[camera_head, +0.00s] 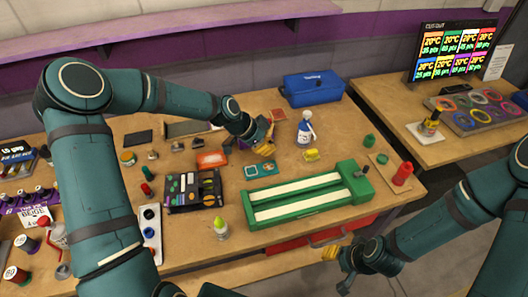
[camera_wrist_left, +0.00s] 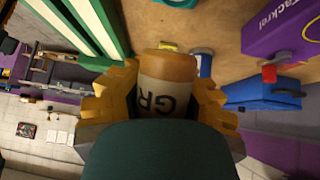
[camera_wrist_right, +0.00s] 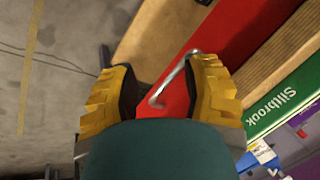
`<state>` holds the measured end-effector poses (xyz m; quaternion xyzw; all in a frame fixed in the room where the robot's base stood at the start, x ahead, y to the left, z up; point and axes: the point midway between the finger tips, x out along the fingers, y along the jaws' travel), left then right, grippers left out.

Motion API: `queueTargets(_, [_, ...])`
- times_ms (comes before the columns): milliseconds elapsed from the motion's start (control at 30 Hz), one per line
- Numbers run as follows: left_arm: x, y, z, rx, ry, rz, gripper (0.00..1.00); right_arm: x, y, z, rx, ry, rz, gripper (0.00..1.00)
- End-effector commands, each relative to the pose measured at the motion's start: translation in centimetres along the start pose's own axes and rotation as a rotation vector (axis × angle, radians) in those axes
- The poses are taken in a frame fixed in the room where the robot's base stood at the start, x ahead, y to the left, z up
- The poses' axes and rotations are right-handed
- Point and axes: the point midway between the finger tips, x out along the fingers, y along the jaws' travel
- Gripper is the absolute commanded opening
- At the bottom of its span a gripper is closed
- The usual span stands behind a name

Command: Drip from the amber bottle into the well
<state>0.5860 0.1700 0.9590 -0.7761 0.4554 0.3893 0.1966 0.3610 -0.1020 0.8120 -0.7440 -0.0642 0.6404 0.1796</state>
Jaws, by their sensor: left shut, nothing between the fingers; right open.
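The amber bottle (camera_wrist_left: 168,68) shows in the left wrist view, with a pale label reading "GR". It lies in line with my left gripper (camera_wrist_left: 160,95), between the yellow fingers in the picture; contact does not show. In the head view my left gripper (camera_head: 264,136) is over the back middle of the table, its fingertips largely hiding what is there. It is shut. A teal and white square piece (camera_head: 260,171) lies just in front; I cannot tell whether it holds the well. My right gripper (camera_wrist_right: 164,85) is open and empty, low before the table's front edge.
A green frame with pale strips (camera_head: 306,198) fills the front middle. A dropper bottle (camera_head: 220,229) is at the front. A red drawer with a metal handle (camera_wrist_right: 177,80) is near my right gripper.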

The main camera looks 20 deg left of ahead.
Motion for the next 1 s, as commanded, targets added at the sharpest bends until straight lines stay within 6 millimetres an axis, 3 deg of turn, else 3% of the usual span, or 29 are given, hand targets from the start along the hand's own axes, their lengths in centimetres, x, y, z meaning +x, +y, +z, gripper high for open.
queueTargets(533, [-1.5, -0.1, -4.2, 0.027, 0.395, -0.01, 0.0, 3.5, 1.4, 1.7, -0.01, -0.033, -0.003, 0.47])
queueTargets(1000, [-2.2, 0.0, -5.7, 0.038, 0.496, -0.01, 0.0, 4.6, 1.8, 2.3, -0.014, -0.047, -0.005, 0.47])
